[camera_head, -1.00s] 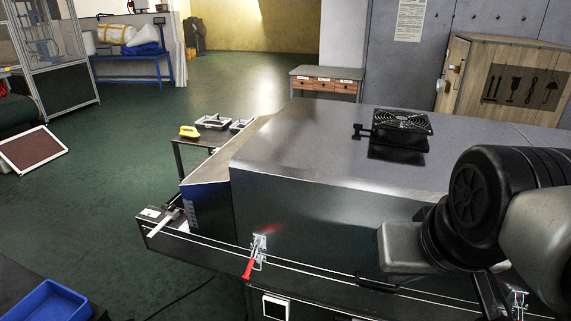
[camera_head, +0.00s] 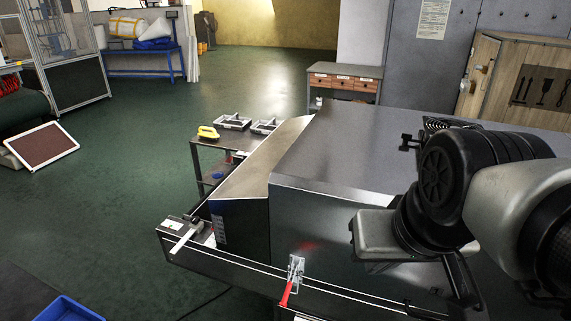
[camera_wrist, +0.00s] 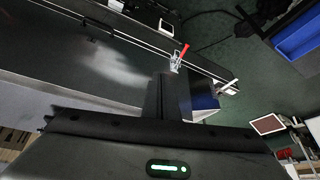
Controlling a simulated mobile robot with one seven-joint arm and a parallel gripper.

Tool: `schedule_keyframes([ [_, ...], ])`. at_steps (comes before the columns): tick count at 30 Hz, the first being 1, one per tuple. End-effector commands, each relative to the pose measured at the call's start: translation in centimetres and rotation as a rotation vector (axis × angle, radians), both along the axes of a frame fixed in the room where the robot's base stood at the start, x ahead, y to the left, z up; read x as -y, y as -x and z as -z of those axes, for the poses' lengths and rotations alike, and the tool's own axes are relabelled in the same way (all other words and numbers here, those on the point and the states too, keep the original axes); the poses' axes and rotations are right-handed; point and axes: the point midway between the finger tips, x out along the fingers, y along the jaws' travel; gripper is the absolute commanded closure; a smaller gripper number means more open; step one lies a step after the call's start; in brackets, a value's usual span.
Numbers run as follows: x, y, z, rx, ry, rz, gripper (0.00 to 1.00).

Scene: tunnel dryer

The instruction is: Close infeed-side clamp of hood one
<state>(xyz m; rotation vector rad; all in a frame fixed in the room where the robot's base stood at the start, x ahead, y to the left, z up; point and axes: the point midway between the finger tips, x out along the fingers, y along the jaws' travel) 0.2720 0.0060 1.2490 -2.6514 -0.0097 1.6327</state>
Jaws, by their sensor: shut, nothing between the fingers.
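The hood (camera_head: 330,215) is a large dark grey metal cover in the middle of the head view. A toggle clamp (camera_head: 296,268) with a red handle (camera_head: 286,294) sits low on its near side, towards its left end. The handle slants down, away from the hood. In the wrist view the clamp (camera_wrist: 175,62) shows just beyond my fingers, its red handle pointing up and right. My gripper (camera_wrist: 168,80) is shut and empty, apart from the clamp. In the head view my arm stands to the right of the clamp, and my fingertips are hard to make out.
A rail (camera_head: 245,270) runs along the hood's near lower edge. A dark cart (camera_head: 207,160) with trays stands beyond the left end. A blue bin (camera_head: 68,309) is at bottom left. Open green floor lies left.

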Motion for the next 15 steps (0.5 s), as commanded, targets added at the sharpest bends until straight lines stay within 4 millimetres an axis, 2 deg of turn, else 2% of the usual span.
schedule_keyframes([
  [1, -0.4, -0.3, 2.4, -0.051, -0.034, 0.016, 1.00],
  [8, -3.1, -1.5, 8.4, -0.237, -0.225, 0.101, 1.00],
  [15, -6.2, -4.3, 16.0, -0.446, -0.535, 0.276, 1.00],
])
